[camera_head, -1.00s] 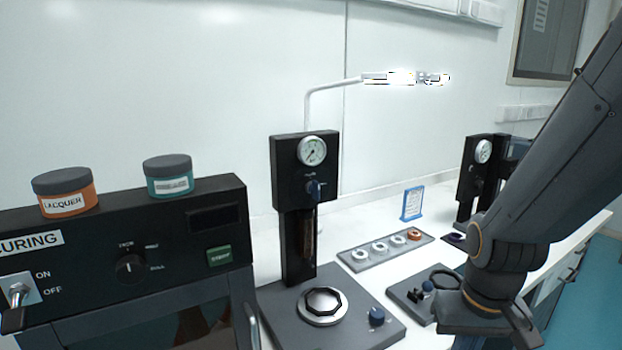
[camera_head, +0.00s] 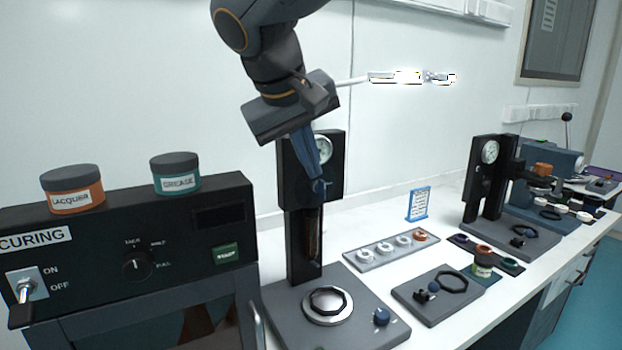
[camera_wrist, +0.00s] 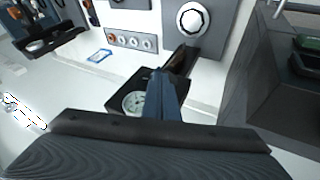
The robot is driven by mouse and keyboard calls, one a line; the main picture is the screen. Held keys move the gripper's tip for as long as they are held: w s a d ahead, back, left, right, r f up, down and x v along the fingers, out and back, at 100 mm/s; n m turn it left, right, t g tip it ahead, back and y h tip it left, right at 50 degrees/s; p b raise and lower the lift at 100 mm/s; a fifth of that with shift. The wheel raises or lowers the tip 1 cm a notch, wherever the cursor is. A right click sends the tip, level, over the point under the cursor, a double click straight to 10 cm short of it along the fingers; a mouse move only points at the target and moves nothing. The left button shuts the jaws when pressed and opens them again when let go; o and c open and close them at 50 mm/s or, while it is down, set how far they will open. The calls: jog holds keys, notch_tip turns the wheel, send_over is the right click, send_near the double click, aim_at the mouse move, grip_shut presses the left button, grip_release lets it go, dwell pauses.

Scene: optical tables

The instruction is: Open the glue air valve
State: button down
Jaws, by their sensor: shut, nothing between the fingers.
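The glue station is a black upright column (camera_head: 304,262) on a grey base, with a round gauge (camera_head: 324,150) near its top. The blue air valve knob (camera_head: 319,187) sits on the column's front below the gauge. My gripper (camera_head: 322,178) is shut and empty, pointing down with its fingertips at or very close to the knob; I cannot tell if they touch. In the wrist view my gripper (camera_wrist: 160,80) covers part of the column head, and the gauge (camera_wrist: 134,103) shows beside it. The knob is hidden there.
A curing oven (camera_head: 130,250) with a lacquer jar (camera_head: 72,190) and a grease jar (camera_head: 175,174) on top stands at left. A tray of rings (camera_head: 390,250), a blue sign (camera_head: 418,204) and a second gauge station (camera_head: 485,185) are to the right.

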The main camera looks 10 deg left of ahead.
aim_at(322, 189)
jog(key=shift+t, duration=0.3)
jog(key=a+r, duration=0.2)
jog(key=r, duration=0.1)
jog(key=shift+s+a+r, duration=0.1)
jog(key=shift+s+r, duration=0.05)
jog(key=shift+s, duration=0.2)
jog(key=p+x, duration=0.2)
jog(key=x, duration=0.8)
jog(key=shift+y+p, duration=0.3)
jog(key=shift+p, duration=0.2)
